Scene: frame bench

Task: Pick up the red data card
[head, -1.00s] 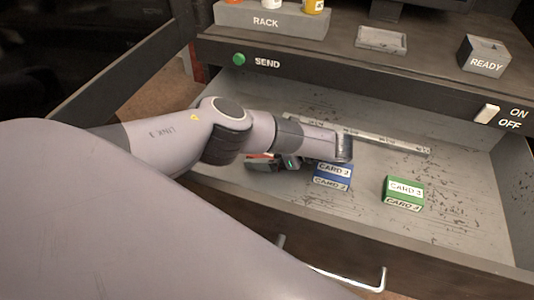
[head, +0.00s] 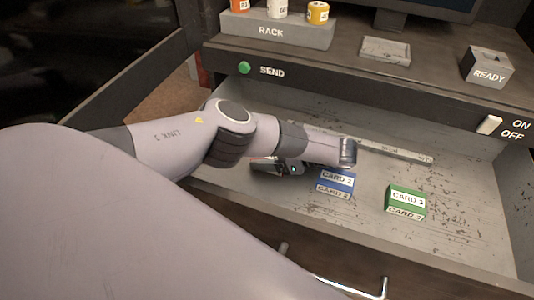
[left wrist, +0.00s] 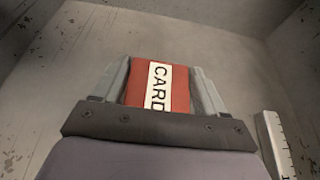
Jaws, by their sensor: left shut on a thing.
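The red data card (left wrist: 180,85) sits between the two fingers of my left gripper (left wrist: 158,85) in the left wrist view, its white label reading "CARD". The gripper is shut on it. In the head view my left arm reaches into the open drawer, and the left gripper (head: 280,167) is low at the drawer's left part. I cannot tell whether the card touches the drawer floor. My right gripper is not in view.
A blue card (head: 336,184) and a green card (head: 406,200) lie in the drawer (head: 460,222), right of my gripper. A ruler-like strip (head: 400,151) lies behind them. Above are the rack (head: 275,30), a small tray (head: 385,50) and the READY block (head: 488,68).

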